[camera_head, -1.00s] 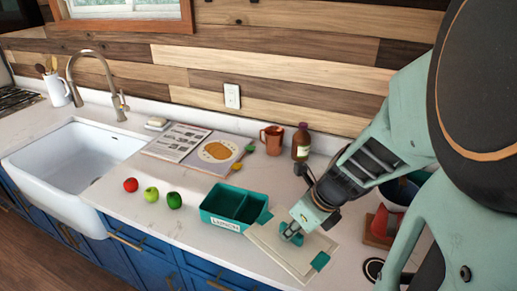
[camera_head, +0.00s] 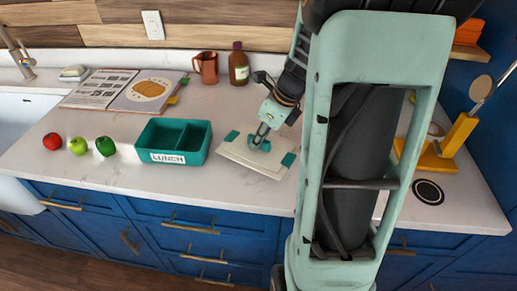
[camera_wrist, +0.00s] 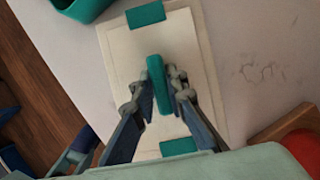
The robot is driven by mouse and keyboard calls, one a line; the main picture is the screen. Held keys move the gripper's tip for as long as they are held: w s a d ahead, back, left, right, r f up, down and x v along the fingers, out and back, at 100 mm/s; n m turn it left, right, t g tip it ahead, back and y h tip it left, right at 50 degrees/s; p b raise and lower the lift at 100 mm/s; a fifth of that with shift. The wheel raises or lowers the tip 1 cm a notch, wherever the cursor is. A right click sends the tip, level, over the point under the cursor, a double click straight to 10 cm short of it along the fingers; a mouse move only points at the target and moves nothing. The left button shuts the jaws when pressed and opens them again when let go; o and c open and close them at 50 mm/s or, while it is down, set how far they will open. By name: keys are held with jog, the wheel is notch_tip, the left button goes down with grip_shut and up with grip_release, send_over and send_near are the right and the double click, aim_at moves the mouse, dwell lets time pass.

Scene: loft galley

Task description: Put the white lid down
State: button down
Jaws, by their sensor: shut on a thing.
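The white lid (camera_head: 238,151) is a flat rectangle with a teal clip at each end and a teal handle in the middle. It is over the counter, just right of the teal lunch box (camera_head: 204,155). My gripper (camera_head: 262,140) is shut on the lid's handle (camera_wrist: 156,72), with one finger on each side of it. The lid (camera_wrist: 126,60) looks roughly level and very close to the counter; I cannot tell whether it touches. The box is open, with two compartments that look empty, and its corner (camera_wrist: 80,8) shows at the top left of the wrist view.
Red (camera_head: 53,142), light green (camera_head: 78,145) and dark green (camera_head: 105,146) fruits are left of the box. An open book (camera_head: 105,92), copper mug (camera_head: 205,68) and brown bottle (camera_head: 239,68) stand behind. A yellow stand (camera_head: 440,150) is right of my arm.

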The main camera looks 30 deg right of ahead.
aim_at(260, 148)
jog(key=shift+w+d+f+b, duration=0.1)
jog(key=shift+f+b, duration=0.9)
jog(key=shift+w+d+f+b, duration=0.1)
jog(key=shift+f+b, duration=0.85)
jog(key=shift+r, duration=0.1)
jog(key=c, duration=1.9)
grip_release()
jog(key=shift+c, duration=0.2)
jog(key=shift+r, duration=0.2)
jog(key=p+v, duration=0.2)
jog(key=v, duration=0.9)
jog(key=shift+s+d+r, duration=0.2)
jog(key=shift+s+r, duration=0.05)
jog(key=shift+s, duration=0.05)
